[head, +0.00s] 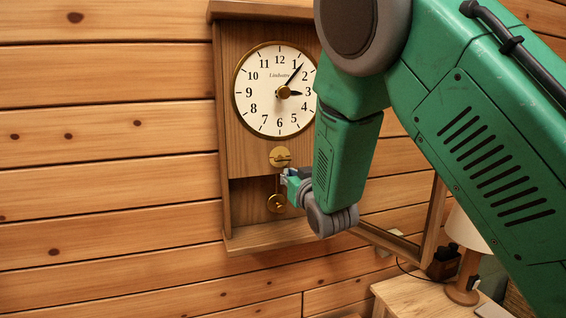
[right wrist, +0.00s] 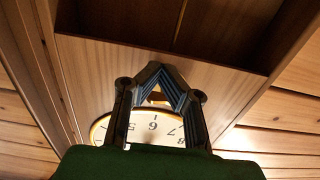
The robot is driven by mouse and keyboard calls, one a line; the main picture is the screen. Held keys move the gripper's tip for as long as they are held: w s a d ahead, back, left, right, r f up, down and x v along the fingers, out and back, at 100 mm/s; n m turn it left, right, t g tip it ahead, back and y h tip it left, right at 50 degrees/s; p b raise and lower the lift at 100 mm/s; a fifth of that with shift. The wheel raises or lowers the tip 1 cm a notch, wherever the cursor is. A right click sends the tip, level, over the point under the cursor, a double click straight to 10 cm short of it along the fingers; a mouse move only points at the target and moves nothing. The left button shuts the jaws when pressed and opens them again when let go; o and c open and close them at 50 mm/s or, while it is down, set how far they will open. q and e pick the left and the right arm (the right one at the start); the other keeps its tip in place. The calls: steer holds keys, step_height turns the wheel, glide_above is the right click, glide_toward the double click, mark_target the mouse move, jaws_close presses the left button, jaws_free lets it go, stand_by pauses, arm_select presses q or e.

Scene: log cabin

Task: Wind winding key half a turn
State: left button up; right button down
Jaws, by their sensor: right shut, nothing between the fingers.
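The wooden wall clock (head: 230,130) has a white dial (head: 262,105) with black numerals and hands. Below the dial is a round brass piece with a flat bar across it, seemingly the winding key (head: 280,156). My right gripper (head: 285,176) is just below and slightly right of the key, with its fingertips together and empty. In the right wrist view the fingertips (right wrist: 158,68) meet in front of the clock, and a bit of brass shows between the fingers. The dial is partly hidden there. My left gripper is not in view.
A brass pendulum bob (head: 277,203) hangs below the key in the clock's open lower compartment, close to my right gripper. A framed mirror (head: 432,220) and a lamp (head: 467,240) on a wooden table (head: 400,293) are at the lower right. The log wall left of the clock is clear.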

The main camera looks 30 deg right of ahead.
steer(key=shift+a+r+p, duration=0.25)
steer(key=shift+r+p, duration=0.1)
steer(key=shift+r, duration=0.2)
stand_by(0.4)
steer(key=shift+w+a+f, duration=0.1)
steer(key=shift+a+f, duration=0.05)
steer(key=shift+a, duration=0.2)
stand_by(0.4)
steer(key=shift+a, duration=0.25)
steer(key=shift+w+a, duration=0.15)
steer(key=shift+a, duration=0.15)
stand_by(0.4)
steer(key=shift+a+f+b, duration=0.2)
steer(key=shift+f+b, duration=0.05)
steer(key=shift+b, duration=0.25)
steer(key=v, duration=0.6)
